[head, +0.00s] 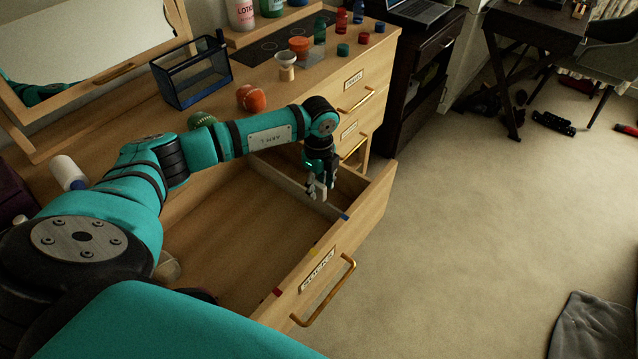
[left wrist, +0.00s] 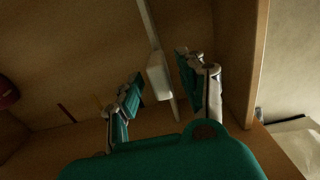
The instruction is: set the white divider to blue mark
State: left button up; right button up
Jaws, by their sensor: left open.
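The pale divider (head: 282,180) stands across the open wooden drawer (head: 368,208), towards its far end. In the left wrist view the divider (left wrist: 146,24) runs down to a thicker white block (left wrist: 158,82). My left gripper (head: 318,192) is over the divider near the drawer front. Its fingers are open in the left wrist view (left wrist: 165,92), one on each side of the white block and apart from it. The blue mark (head: 345,217) is on the drawer's front edge, close to the divider's front end; exact alignment cannot be told. My right gripper is not in view.
A yellow mark (head: 314,252) and a red mark (head: 277,293) are further along the front edge. The dresser top holds a glass box (head: 192,76), a reddish ball (head: 251,98) and small bottles.

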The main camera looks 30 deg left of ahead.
pick_arm(q)
grip_shut()
dwell(0.3)
